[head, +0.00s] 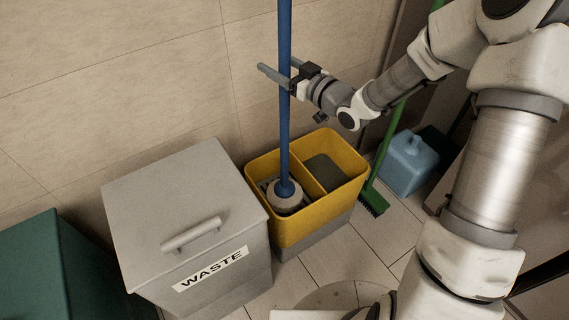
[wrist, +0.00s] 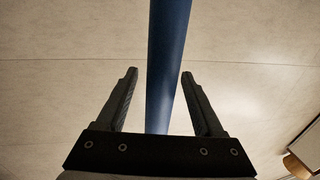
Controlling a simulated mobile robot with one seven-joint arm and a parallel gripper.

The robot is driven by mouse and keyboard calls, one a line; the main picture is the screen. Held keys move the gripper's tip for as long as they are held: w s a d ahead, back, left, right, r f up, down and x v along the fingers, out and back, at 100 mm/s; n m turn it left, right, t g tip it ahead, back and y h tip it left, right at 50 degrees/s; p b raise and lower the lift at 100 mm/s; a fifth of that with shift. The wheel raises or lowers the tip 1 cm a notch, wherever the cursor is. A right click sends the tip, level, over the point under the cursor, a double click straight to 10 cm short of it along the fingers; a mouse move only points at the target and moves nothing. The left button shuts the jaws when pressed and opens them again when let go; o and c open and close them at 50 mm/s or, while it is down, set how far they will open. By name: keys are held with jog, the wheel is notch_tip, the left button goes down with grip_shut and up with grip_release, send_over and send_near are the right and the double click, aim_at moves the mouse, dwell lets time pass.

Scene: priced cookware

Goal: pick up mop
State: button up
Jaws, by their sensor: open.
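The mop has a long blue handle (head: 285,100) and a round white-grey head (head: 286,193). It stands upright with its head in the left compartment of a yellow bucket (head: 307,220). My gripper (head: 275,75) is at the handle, high above the bucket, and its fingers are open. In the wrist view, the blue handle (wrist: 166,65) runs between the two open fingers (wrist: 160,75), with a gap visible on each side. The top of the handle is out of view.
A grey WASTE bin (head: 190,215) stands left of the bucket, with a dark green bin (head: 60,270) farther left. A green broom (head: 376,195) and a blue jug (head: 409,163) are to the right. A tiled wall (head: 130,90) is behind. Some floor is clear in front.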

jog(key=shift+w+a, duration=0.25)
jog(key=shift+a, duration=0.05)
jog(key=shift+c, duration=0.2)
grip_shut()
dwell(1.1)
